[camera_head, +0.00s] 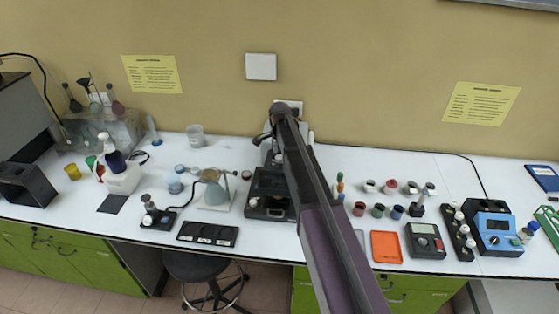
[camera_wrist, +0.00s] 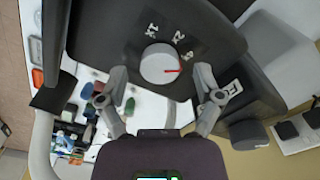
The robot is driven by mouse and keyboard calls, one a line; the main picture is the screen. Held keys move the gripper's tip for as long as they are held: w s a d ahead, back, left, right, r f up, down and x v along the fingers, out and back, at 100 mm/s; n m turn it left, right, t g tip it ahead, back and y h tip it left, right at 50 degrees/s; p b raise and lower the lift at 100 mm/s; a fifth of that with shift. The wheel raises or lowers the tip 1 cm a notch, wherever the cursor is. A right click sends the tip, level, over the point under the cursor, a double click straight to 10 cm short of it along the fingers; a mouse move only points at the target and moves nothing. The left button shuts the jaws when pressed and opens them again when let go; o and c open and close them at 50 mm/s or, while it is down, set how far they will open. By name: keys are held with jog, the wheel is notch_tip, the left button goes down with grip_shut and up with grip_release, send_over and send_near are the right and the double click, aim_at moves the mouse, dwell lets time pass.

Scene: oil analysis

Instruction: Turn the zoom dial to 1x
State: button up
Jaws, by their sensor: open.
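The zoom dial (camera_wrist: 157,64) is a round, pale grey knob on a dark grey housing in the wrist view. Its red pointer line (camera_wrist: 173,71) points to the right. Small white labels (camera_wrist: 178,37) stand in an arc above and right of the knob; one at the upper left appears to read 1X, seen turned over. My gripper (camera_wrist: 160,72) is open, with one finger on each side of the dial and a visible gap to both. In the head view, my arm covers much of the dark microscope (camera_head: 264,186), and the dial and gripper cannot be made out.
The white bench (camera_head: 340,235) is crowded. Left of the microscope are a flask stand (camera_head: 214,195) and a black slide tray (camera_head: 207,235). To the right are an orange tray (camera_head: 386,247), a dark meter (camera_head: 425,241) and a blue instrument (camera_head: 494,234). The wall is close behind.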

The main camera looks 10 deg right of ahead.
jog(key=shift+f, duration=0.3)
jog(key=c, duration=1.2)
jog(key=shift+o, duration=0.2)
